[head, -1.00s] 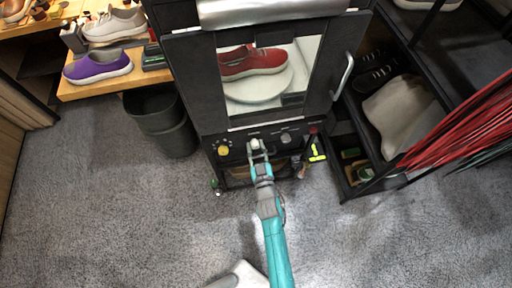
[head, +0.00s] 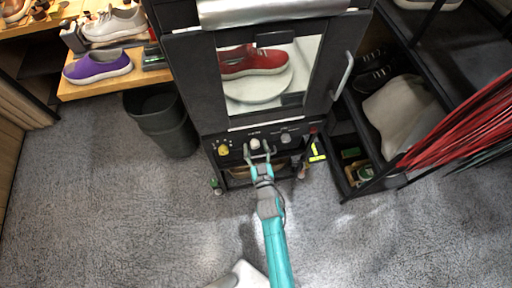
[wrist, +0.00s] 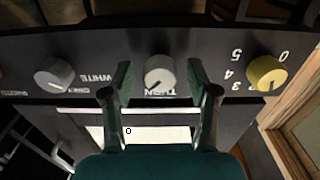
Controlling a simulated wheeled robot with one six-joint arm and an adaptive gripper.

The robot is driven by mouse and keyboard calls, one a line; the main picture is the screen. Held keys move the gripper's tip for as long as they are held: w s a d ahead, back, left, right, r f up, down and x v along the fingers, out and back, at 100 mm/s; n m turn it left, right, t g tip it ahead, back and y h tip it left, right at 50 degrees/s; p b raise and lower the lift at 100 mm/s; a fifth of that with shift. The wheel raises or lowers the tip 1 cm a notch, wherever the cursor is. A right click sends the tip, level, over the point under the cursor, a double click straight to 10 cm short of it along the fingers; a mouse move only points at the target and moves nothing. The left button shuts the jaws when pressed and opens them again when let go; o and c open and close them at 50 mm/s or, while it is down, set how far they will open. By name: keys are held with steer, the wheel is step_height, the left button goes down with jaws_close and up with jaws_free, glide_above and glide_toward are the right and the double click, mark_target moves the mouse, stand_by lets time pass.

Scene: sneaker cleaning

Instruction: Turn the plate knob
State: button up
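The plate knob (wrist: 159,75) is the middle white knob on the black control panel, with lettering starting "TURN" below it in the wrist view. It also shows in the head view (head: 255,144). My gripper (wrist: 160,82) is open, with one finger on each side of this knob and a visible gap to it on both sides. In the head view my gripper (head: 259,151) is at the panel front. Behind the cabinet window, a red sneaker (head: 252,63) stands on a round white plate (head: 257,90).
A yellow knob (wrist: 266,73) and a grey-white knob (wrist: 54,75) flank the plate knob. The cabinet door handle (head: 343,76) is above right. A dark bin (head: 162,122) stands left of the cabinet, and a black shelf unit is at right. The carpet in front is largely open.

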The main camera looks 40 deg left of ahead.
steer(key=v, duration=1.2)
stand_by(0.5)
steer(key=s+d+r+m+t+h, duration=0.2)
steer(key=s+d+h, duration=0.15)
steer(key=d, duration=0.75)
steer(key=s+d+r+m+t+h, duration=0.1)
steer(key=s+d+r+m+h, duration=0.3)
steer(key=d, duration=0.8)
steer(key=s+d+r+m+h, duration=0.4)
steer(key=s+d+r+h, duration=0.2)
steer(key=s+d+r, duration=0.6)
steer(key=s+r, duration=0.2)
steer(key=s, duration=0.1)
steer(key=shift+d, duration=0.2)
